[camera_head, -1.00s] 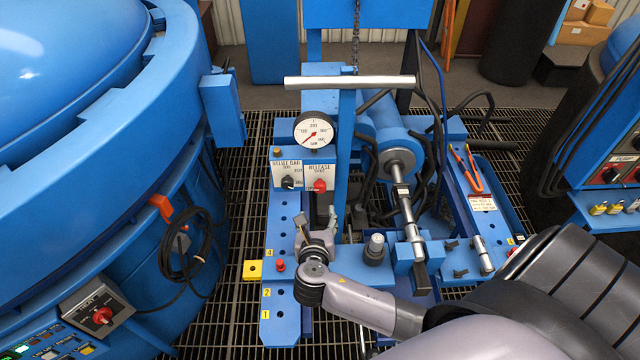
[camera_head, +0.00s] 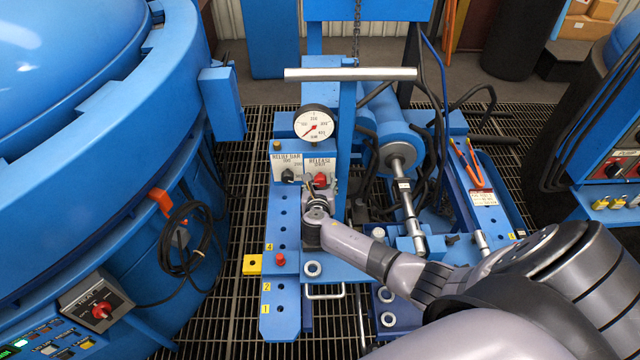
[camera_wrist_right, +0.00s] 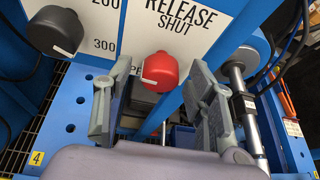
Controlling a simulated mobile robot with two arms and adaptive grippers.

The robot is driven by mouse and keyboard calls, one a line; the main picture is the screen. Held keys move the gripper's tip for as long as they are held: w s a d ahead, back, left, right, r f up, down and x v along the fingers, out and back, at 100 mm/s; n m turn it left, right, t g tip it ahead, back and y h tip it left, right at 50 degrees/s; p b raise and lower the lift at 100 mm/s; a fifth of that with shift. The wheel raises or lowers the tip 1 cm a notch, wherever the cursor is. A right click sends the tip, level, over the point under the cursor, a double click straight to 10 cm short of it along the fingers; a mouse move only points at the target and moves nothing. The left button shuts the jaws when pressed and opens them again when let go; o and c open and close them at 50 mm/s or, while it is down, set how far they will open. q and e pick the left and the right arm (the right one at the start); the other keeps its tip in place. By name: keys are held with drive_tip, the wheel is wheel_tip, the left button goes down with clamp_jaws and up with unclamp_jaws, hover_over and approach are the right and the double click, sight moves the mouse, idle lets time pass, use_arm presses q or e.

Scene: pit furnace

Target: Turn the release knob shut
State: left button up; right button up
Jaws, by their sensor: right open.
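The red release knob (camera_head: 320,180) sits on the white panel labelled RELEASE, under the round pressure gauge (camera_head: 314,125). In the right wrist view the red knob (camera_wrist_right: 160,70) is large, with a small white mark on its left side and the word SHUT above it. My right gripper (camera_head: 319,192) is just in front of the knob in the head view. In the right wrist view its two fingers (camera_wrist_right: 156,90) are spread, one on each side of the knob, with visible gaps. My left gripper is not in view.
The black relief knob (camera_head: 288,175) sits left of the red one, and it also shows in the right wrist view (camera_wrist_right: 54,31). A horizontal grey bar handle (camera_head: 350,74) stands above the gauge. A blue hydraulic cylinder (camera_head: 392,140) lies to the right.

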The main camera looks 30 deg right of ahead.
drive_tip(key=c, duration=1.1)
